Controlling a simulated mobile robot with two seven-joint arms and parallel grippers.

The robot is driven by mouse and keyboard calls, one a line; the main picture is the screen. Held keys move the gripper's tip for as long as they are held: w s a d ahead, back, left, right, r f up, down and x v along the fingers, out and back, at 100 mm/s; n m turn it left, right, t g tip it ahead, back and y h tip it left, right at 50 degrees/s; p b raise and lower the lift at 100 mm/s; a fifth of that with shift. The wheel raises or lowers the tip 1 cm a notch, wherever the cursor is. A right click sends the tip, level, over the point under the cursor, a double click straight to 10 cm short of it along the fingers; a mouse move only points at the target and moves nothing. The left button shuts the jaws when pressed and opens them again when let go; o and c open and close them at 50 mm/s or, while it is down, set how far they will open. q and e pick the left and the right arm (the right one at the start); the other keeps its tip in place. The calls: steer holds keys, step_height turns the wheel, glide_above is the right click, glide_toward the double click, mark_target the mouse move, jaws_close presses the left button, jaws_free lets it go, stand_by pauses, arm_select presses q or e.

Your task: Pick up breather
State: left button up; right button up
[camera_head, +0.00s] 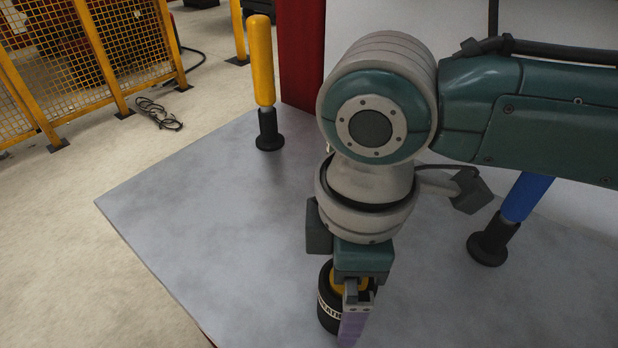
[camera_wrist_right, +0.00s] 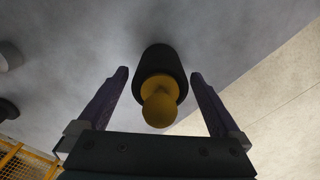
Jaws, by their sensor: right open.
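The breather is a black cylinder (camera_head: 327,308) with a pale lettered band and a yellow knob on top. It stands on the grey table (camera_head: 190,210) near the bottom middle of the head view, partly hidden by my right gripper (camera_head: 354,318). In the right wrist view the breather (camera_wrist_right: 160,98) lies between the two purple fingers of my right gripper (camera_wrist_right: 160,76), with a gap on each side. The right gripper is open and points down over the breather. My left gripper is not in view.
A yellow handle on a black base (camera_head: 262,75) stands at the table's back edge, by a red post (camera_head: 300,50). A blue handle on a black base (camera_head: 490,242) stands to the right. The table's left part is clear. A yellow fence (camera_head: 105,60) stands beyond.

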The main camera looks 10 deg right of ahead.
steer(key=shift+c, duration=0.2)
steer(key=c, duration=1.4)
steer(key=shift+r, duration=0.1)
